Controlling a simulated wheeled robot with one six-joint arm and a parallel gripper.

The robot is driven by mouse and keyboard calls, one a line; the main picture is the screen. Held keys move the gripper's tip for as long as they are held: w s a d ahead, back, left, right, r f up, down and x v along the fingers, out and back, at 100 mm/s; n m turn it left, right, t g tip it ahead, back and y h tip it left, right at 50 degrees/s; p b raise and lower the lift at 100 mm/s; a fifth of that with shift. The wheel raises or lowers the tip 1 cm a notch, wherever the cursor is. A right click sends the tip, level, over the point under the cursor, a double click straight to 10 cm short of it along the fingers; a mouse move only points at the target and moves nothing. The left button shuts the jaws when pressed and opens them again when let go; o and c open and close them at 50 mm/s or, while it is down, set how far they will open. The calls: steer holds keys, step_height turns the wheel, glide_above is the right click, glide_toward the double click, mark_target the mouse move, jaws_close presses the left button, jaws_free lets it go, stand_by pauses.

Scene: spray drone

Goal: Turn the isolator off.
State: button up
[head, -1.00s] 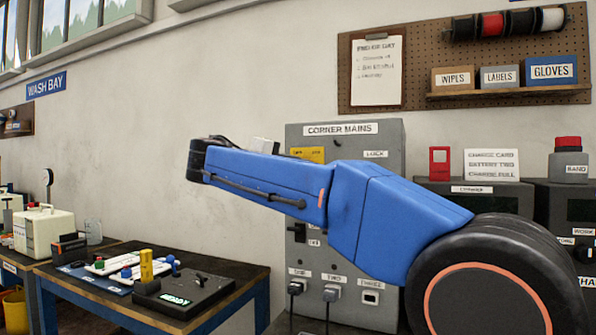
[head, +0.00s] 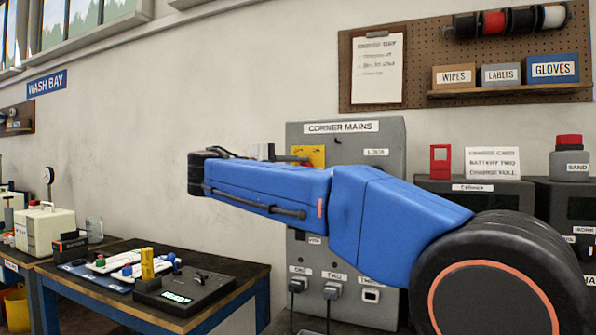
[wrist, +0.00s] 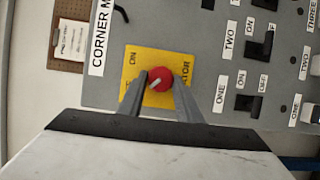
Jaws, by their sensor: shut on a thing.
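The isolator is a round red knob (wrist: 160,79) with a pale pointer mark, on a yellow plate (wrist: 133,70) printed with ON and partly covered lettering. In the wrist view my gripper (wrist: 160,82) has its two grey fingers on either side of the knob, shut on it. The pale mark slants toward the lower left in that view; the ON label stands at the plate's upper left. In the head view the yellow plate (head: 318,152) shows on the grey CORNER MAINS panel (head: 348,142). My blue arm hides the panel's middle and the knob cannot be made out there.
Black switches labelled ONE (wrist: 245,103) and TWO (wrist: 258,48) sit close beside the yellow plate. Plugs (head: 331,291) hang from sockets low on the panel. A work table (head: 215,290) stands at the left, and grey charger units (head: 470,190) stand to the right.

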steer(key=o, duration=1)
steer(key=shift+o, duration=0.2)
steer(key=v, duration=1.7)
steer(key=shift+a, duration=0.3)
steer(key=shift+f, duration=0.1)
steer(key=w+d+f+g+y, duration=0.15)
steer(key=d+f, duration=0.25)
steer(key=d, duration=0.5)
steer(key=d+f+g, duration=0.2)
steer(key=d+f, duration=0.2)
steer(key=d, duration=0.5)
steer(key=w+d+f+g+y, duration=0.1)
steer(key=d+f, duration=0.3)
steer(key=d, duration=0.5)
steer(key=s+d+f+m+g+y, duration=0.15)
steer(key=s+d+f, duration=0.25)
steer(key=d+f, duration=0.4)
steer(key=s+d+f+m+g+y, duration=0.3)
steer(key=s+d+f+y, duration=0.1)
steer(key=s+d+f, duration=0.7)
steer(key=s+f+m+y, duration=0.4)
steer(key=s+f+m, duration=0.1)
steer(key=s+f, duration=0.9)
steer(key=shift+s+a+f, duration=0.25)
steer(key=shift+s+f, duration=0.1)
steer(key=shift+f, duration=0.25)
